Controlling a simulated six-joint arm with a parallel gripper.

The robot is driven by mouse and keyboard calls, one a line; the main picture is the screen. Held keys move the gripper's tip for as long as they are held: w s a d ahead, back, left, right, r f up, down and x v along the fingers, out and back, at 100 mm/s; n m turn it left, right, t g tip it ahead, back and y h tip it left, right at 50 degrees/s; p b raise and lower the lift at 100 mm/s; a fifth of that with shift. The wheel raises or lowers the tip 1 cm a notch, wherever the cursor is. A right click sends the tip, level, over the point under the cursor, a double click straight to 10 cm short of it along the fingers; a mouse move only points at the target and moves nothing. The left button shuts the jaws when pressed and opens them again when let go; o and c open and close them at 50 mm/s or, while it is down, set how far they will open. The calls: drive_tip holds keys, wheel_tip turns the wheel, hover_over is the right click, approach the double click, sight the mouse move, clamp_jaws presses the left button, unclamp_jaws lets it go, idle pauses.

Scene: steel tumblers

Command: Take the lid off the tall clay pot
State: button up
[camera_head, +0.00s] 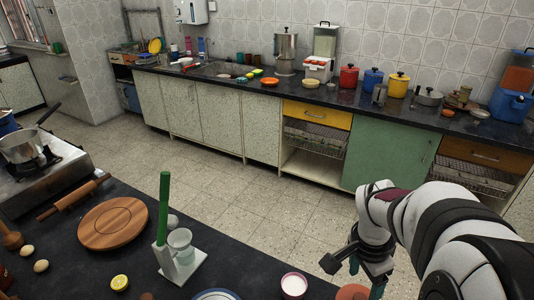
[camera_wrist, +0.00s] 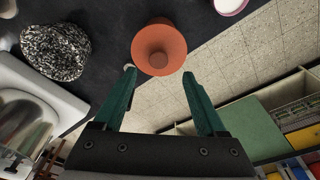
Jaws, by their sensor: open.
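A round orange-red clay piece (camera_wrist: 160,35) is at the top middle of the wrist view, with a paler round knob-like part at its centre. It looks like the lid of the clay pot; I cannot make out where lid and pot meet. In the head view only a bit of the orange clay (camera_head: 352,292) shows at the bottom edge, and the pot body is hidden. My gripper (camera_wrist: 160,73) is open and empty, its green fingers on either side of the clay piece's near edge. In the head view my gripper (camera_head: 353,276) is close above the clay.
A pink-rimmed white cup (camera_head: 293,285) stands left of the clay. A white stand with a green handle (camera_head: 163,210), a round wooden board (camera_head: 113,223) and a lemon half (camera_head: 120,282) are further left. A black-and-white speckled object (camera_wrist: 55,50) lies left in the wrist view.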

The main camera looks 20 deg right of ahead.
sight(360, 298)
drive_tip(key=f, duration=0.5)
drive_tip(key=shift+s+d+f, duration=0.1)
drive_tip(key=shift+d+f, duration=0.3)
clamp_jaws()
